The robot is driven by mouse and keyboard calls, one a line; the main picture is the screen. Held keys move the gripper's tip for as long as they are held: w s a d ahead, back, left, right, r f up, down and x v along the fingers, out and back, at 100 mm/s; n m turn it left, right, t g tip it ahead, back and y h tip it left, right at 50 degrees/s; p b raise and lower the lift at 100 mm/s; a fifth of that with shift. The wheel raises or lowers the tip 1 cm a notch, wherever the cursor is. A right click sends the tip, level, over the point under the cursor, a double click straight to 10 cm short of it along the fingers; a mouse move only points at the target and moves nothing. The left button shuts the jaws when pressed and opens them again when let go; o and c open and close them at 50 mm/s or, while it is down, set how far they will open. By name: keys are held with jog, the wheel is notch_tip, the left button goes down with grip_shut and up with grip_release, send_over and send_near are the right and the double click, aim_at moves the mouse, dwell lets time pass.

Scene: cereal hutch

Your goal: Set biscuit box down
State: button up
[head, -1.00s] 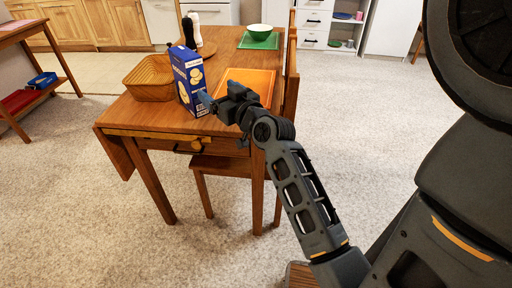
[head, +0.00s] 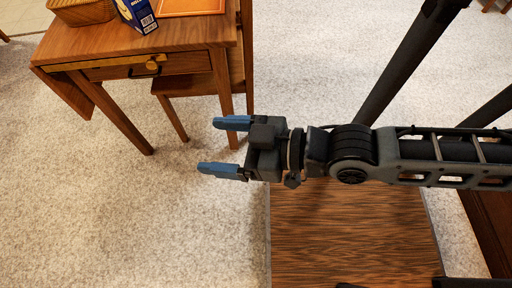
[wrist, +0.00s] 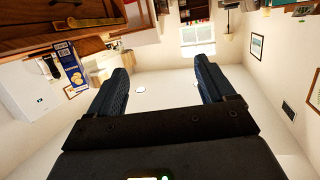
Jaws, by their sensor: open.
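The blue biscuit box (head: 137,14) stands on the wooden table (head: 190,36), near its front edge, with its top cut off by the picture edge in the head view. The box also shows in the wrist view (wrist: 70,66), to the left of the fingers. My gripper (head: 222,147) is open and empty, its two blue fingers apart and pointing left. It is in front of the table, to the lower right of the box and clear of it.
A wicker basket (head: 82,11) sits left of the box. An orange placemat (head: 190,6) lies right of it. Open carpet (head: 110,220) lies in front and to the left.

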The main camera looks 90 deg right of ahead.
jog(key=s+a+r+n+y, duration=0.2)
jog(key=s+a+y, duration=0.1)
jog(key=s, duration=0.2)
jog(key=shift+s+r, duration=0.25)
jog(key=shift+s, duration=0.1)
jog(key=shift+c, duration=0.2)
